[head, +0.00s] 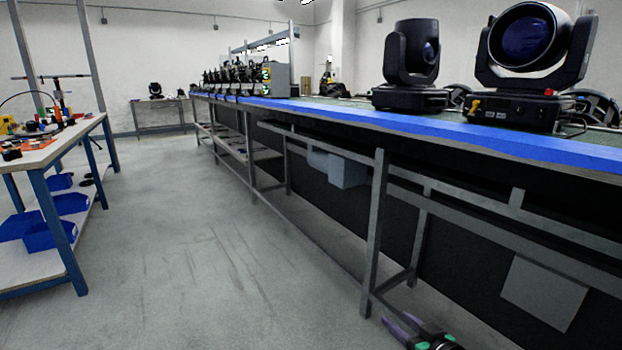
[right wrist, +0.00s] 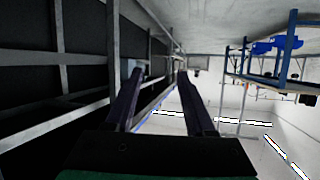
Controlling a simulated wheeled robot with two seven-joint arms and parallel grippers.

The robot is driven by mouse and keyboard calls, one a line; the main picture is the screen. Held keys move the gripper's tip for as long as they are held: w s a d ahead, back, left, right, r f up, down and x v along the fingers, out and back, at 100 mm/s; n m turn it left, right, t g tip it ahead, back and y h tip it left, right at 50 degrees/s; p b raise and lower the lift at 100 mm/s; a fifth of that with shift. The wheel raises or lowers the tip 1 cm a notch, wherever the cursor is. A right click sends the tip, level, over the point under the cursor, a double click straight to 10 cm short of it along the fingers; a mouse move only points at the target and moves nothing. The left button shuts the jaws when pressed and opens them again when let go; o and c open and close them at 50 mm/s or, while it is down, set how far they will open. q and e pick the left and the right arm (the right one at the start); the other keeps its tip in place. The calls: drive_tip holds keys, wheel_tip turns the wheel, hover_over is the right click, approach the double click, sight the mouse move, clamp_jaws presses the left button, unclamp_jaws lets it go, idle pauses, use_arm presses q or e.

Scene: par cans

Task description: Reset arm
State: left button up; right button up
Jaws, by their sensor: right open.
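My right gripper (head: 408,328) shows at the bottom of the head view, low beside the long bench and well below its top. In the right wrist view its two dark fingers (right wrist: 158,78) are apart with nothing between them. That view is upside down, with the bench frame on the left and the blue-legged table on the right. My left gripper is not in the head view.
A long bench with a blue edge (head: 430,128) runs along the right. Two moving-head lights (head: 408,70) (head: 530,45) stand on it. A blue-legged table (head: 75,138) with blue bins (head: 48,236) is on the left. The grey floor (head: 195,240) between is clear.

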drive_tip(key=s+a+f+g+h+p, duration=0.1)
drive_tip(key=s+f+g+p, duration=0.4)
drive_tip(key=s+f, duration=0.6)
drive_tip(key=s+a+f+g+h+p, duration=0.1)
drive_tip(key=s+f+g+p, duration=0.5)
drive_tip(key=s, duration=0.9)
use_arm(q)
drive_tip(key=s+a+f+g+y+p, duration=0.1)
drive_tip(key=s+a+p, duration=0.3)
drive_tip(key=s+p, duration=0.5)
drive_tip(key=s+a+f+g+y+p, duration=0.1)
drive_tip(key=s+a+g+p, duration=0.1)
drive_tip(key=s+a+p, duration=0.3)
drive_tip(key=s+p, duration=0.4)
drive_tip(key=p, duration=0.2)
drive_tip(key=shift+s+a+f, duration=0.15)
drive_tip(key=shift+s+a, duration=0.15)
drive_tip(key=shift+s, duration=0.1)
use_arm(e)
drive_tip(key=s+d+h, duration=0.1)
drive_tip(key=s+d, duration=0.2)
drive_tip(key=s, duration=0.5)
drive_tip(key=s+d+g+h, duration=0.1)
drive_tip(key=s+d, duration=0.3)
drive_tip(key=s, duration=0.5)
drive_tip(key=shift+s+d+f, duration=0.15)
drive_tip(key=shift+d+f, duration=0.15)
drive_tip(key=shift+f, duration=0.05)
